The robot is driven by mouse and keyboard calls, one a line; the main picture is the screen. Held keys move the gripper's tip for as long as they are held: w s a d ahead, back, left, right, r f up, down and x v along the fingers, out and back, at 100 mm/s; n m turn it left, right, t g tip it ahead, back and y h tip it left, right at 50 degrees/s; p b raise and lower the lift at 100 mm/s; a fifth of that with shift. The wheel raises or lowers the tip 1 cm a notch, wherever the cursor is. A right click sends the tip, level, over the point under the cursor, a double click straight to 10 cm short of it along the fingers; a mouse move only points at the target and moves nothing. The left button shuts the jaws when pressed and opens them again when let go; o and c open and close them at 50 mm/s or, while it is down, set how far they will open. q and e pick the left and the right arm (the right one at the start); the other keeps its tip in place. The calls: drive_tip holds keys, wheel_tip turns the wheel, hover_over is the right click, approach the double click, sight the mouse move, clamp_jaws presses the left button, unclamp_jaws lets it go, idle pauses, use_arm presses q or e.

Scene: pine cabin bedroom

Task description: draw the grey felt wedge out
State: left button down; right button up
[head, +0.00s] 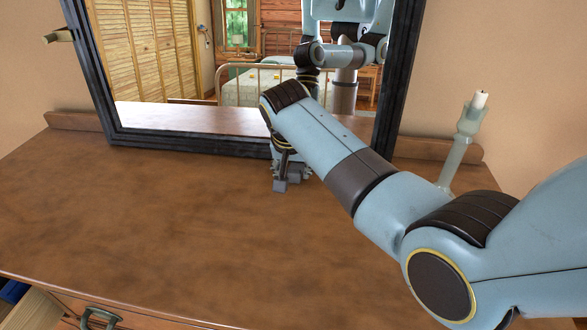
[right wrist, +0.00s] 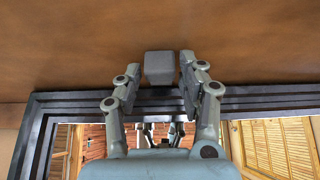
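The grey felt wedge (right wrist: 159,67) is a small grey block at the lower edge of the black mirror frame (right wrist: 75,103), on the brown dresser top. In the head view the wedge (head: 281,185) shows just below my right gripper (head: 284,174), mostly hidden by the hand. In the right wrist view my right gripper (right wrist: 160,82) is open, with one finger on each side of the wedge and a narrow gap at each side. Whether the wedge reaches under the frame is hidden. My left gripper is not in view.
A large mirror (head: 106,100) leans at the back of the dresser top (head: 150,220) and reflects the room and me. A candle in a pale holder (head: 458,150) stands at the right. The left and front of the top are clear. A drawer handle (head: 98,318) is below.

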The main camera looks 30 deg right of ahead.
clamp_jaws()
drive_tip(key=shift+s+a+p, duration=0.6)
drive_tip(key=shift+s+p, duration=0.2)
drive_tip(key=shift+p, duration=0.15)
drive_tip(key=shift+s+a+p, duration=0.75)
drive_tip(key=shift+s+p, duration=0.25)
